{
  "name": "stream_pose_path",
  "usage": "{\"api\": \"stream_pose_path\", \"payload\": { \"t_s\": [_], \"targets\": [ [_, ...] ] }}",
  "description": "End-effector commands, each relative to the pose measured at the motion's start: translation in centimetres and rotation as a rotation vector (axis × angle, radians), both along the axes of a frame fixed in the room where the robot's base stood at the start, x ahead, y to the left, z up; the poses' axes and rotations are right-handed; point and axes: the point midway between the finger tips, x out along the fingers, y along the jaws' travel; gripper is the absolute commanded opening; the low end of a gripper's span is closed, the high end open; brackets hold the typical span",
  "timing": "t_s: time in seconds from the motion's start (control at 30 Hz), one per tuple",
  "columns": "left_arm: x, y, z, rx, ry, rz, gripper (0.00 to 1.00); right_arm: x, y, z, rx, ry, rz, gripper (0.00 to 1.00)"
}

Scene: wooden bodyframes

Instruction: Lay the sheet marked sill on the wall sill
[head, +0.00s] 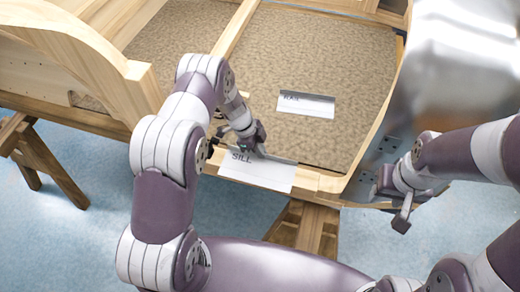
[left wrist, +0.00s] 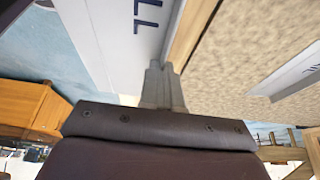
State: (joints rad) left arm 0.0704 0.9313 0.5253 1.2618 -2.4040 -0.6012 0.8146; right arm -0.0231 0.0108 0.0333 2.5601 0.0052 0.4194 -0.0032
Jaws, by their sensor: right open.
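The white sheet marked SILL (head: 258,174) is at the front wooden sill (head: 318,182) of the body frame, overlapping it in the head view. Its lettering shows partly in the left wrist view (left wrist: 128,38). My left gripper (head: 258,150) is at the sheet's inner edge, by a grey strip there. In the left wrist view its fingers (left wrist: 166,68) are close together on that edge. I cannot tell whether the sheet touches the sill all along. My right gripper (head: 402,216) is open and empty, right of the frame's front corner and apart from the sheet.
A second marked sheet (head: 306,104) lies on the tan floor panel (head: 340,60) inside the frame. A curved metal panel (head: 440,70) stands at the right. A wooden trestle (head: 306,228) supports the front. The blue floor in front is clear.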

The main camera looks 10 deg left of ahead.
Motion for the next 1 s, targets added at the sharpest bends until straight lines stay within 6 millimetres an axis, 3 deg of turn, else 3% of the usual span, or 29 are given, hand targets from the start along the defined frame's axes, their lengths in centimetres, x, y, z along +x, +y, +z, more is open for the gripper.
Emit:
{"api": "stream_pose_path", "payload": {
  "t_s": [1.0],
  "targets": [
    [0.01,-0.01,-0.30,0.000,0.000,0.000,0.00,0.01,0.00,0.63,0.000,0.000,0.000,0.43]
  ]
}}
